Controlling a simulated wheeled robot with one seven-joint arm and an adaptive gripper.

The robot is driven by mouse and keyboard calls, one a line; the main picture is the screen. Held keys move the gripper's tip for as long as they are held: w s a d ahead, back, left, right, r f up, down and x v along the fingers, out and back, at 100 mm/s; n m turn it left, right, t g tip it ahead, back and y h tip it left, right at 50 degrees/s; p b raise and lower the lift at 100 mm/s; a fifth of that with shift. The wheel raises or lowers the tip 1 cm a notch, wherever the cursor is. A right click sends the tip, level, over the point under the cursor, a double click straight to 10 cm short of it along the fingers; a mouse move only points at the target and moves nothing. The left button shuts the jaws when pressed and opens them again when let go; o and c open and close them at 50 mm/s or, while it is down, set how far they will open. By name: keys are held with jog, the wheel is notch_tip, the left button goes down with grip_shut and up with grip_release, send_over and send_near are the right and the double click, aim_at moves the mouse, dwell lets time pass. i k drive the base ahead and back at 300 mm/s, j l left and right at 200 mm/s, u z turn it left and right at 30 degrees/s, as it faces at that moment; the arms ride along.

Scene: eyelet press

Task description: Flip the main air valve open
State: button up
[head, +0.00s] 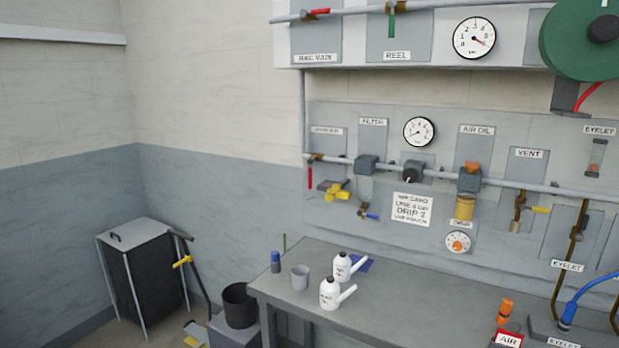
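A small valve with a red lever (310,177) sits at the left end of the lower pipe in the head view. Its lever hangs straight down, across the pipe's run. A label (327,131) above it seems to read MAIN AIR, but it is too small to be sure. A yellow lobed part (336,191) on a grey body is just to the right of the lever, below the pipe. My gripper is not in view.
A grey bench (400,290) stands below, with a blue-capped bottle (275,262), a grey cup (299,277) and two white oilers (330,293). Another red lever (318,12) lies along the upper pipe. A dark bin (148,275) stands at left.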

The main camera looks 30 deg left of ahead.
aim_at(311, 161)
jog(key=i+j+z, duration=0.1)
jog(key=j, duration=0.75)
jog(key=i+j+z, duration=0.1)
jog(key=i+j, duration=0.2)
jog(key=j, duration=0.6)
jog(key=i+j+z, duration=0.1)
jog(key=j, duration=0.8)
jog(key=i+j+z, duration=0.15)
jog(key=j, duration=0.75)
jog(key=i+j+z, duration=0.1)
jog(key=j, duration=0.8)
